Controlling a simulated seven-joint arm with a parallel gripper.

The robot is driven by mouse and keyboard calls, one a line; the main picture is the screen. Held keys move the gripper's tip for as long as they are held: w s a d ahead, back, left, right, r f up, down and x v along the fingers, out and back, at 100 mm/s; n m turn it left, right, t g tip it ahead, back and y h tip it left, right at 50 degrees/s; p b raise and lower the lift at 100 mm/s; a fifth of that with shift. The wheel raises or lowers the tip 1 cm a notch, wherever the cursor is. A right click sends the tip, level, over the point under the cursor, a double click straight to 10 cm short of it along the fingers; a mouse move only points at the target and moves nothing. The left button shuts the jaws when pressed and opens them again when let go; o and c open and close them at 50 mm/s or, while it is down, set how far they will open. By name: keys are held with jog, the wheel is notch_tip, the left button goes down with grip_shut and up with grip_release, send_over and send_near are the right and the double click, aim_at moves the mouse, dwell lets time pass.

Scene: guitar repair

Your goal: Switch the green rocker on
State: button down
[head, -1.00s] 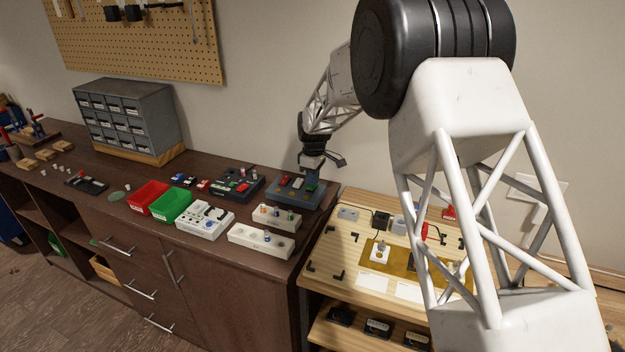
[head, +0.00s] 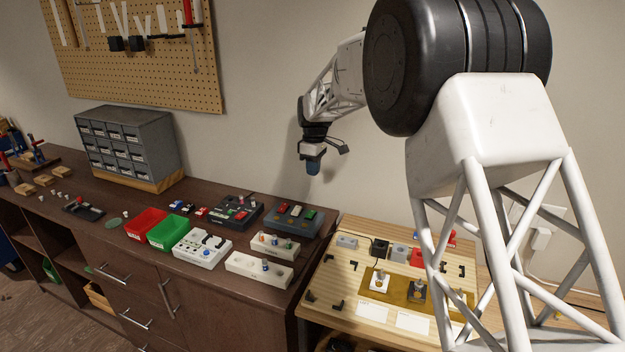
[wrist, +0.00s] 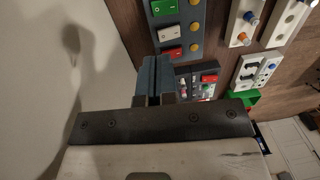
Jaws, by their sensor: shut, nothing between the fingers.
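The green rocker (head: 309,214) is at the right end of a row of three on a blue-grey switch panel (head: 287,228), beside a white rocker (head: 297,211) and a red one (head: 283,207). In the wrist view, the green rocker (wrist: 163,7) is at the top edge, partly cut off, with a round amber piece (wrist: 194,3) beside it. Which way the green rocker is tipped is too small to tell. My gripper (head: 313,169) is shut and empty, in the air above the panel and apart from it. Its blue-grey fingers (wrist: 155,64) also show in the wrist view.
A darker control box (head: 237,212) stands left of the panel. Two pale boxes with knobs (head: 275,246) stand in front. Red (head: 146,222) and green (head: 167,232) bins are further left. A wooden board with parts (head: 325,288) is to the right. The wall is close behind.

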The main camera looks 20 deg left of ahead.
aim_at(309, 215)
jog(key=shift+r, duration=0.35)
jog(key=shift+s+a+g, duration=0.1)
jog(key=shift+s+g, duration=0.2)
jog(key=shift+s, duration=0.3)
jog(key=shift+f, duration=0.1)
jog(key=f, duration=0.4)
jog(key=s+f, duration=0.1)
jog(key=f, duration=0.4)
jog(key=s+f, duration=0.1)
jog(key=f, duration=0.3)
jog(key=shift+f, duration=0.3)
